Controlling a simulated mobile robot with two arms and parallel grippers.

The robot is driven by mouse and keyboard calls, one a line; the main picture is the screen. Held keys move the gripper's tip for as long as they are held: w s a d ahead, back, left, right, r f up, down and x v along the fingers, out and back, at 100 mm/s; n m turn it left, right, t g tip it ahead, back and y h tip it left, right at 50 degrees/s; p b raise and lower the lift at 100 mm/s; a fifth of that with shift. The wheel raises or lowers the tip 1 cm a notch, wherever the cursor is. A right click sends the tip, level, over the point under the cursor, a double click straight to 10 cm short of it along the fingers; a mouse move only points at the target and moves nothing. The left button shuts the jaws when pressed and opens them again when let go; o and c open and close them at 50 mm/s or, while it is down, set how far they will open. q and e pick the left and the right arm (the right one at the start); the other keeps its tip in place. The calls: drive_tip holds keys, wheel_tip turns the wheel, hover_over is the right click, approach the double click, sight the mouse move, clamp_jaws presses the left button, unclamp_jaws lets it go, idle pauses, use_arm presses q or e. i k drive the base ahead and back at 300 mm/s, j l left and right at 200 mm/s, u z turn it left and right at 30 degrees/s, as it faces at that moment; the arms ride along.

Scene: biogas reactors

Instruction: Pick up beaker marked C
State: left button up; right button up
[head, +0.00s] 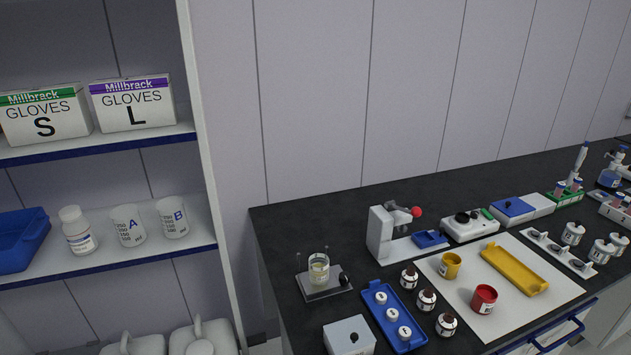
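No beaker with a readable letter C shows. A glass beaker (318,269) with yellowish contents stands on a small grey plate device (326,287) near the left end of the dark bench; I cannot read any letter on it. Neither of my grippers is in view.
The white shelf unit (205,130) holds glove boxes (132,103), a white bottle (77,232) and a blue bin (20,240). The dark bench (290,225) carries a blue tray (391,318), brown bottles, a yellow cup (450,265) and a red cup (484,299).

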sight(318, 262)
drive_tip(key=i+j+z, duration=0.15)
drive_tip(key=j+z, duration=0.8)
drive_tip(key=i+l, duration=0.05)
